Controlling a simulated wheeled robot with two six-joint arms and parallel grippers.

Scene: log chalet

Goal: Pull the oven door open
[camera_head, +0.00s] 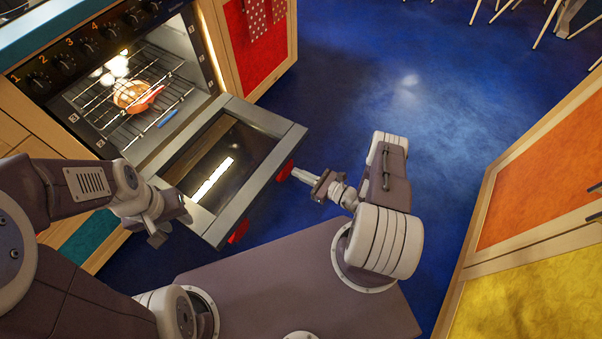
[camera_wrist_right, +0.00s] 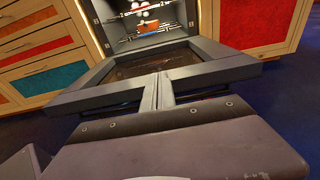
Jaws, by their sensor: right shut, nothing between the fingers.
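The oven door (camera_head: 262,118) is folded down and open, lying about flat in front of the lit oven (camera_head: 182,42); it also shows in the right wrist view (camera_wrist_right: 225,70). Red handle ends (camera_head: 238,232) stick out at its outer edge; the handle's middle is hard to see. My right gripper (camera_head: 298,173) is shut and empty beside the door's outer edge, near the right handle end. In the right wrist view its fingers (camera_wrist_right: 160,92) are together and point toward the door; contact cannot be told. My left gripper (camera_head: 160,236) is left of the door, apart from the handle; its jaw opening is unclear.
Inside the oven, a rack (camera_head: 150,115) holds a round orange-brown item (camera_head: 128,93) and a blue-handled thing. Knobs line the oven's front. Wooden cabinets with coloured panels (camera_head: 540,180) stand at right. Blue floor (camera_head: 400,90) is open beyond the right arm.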

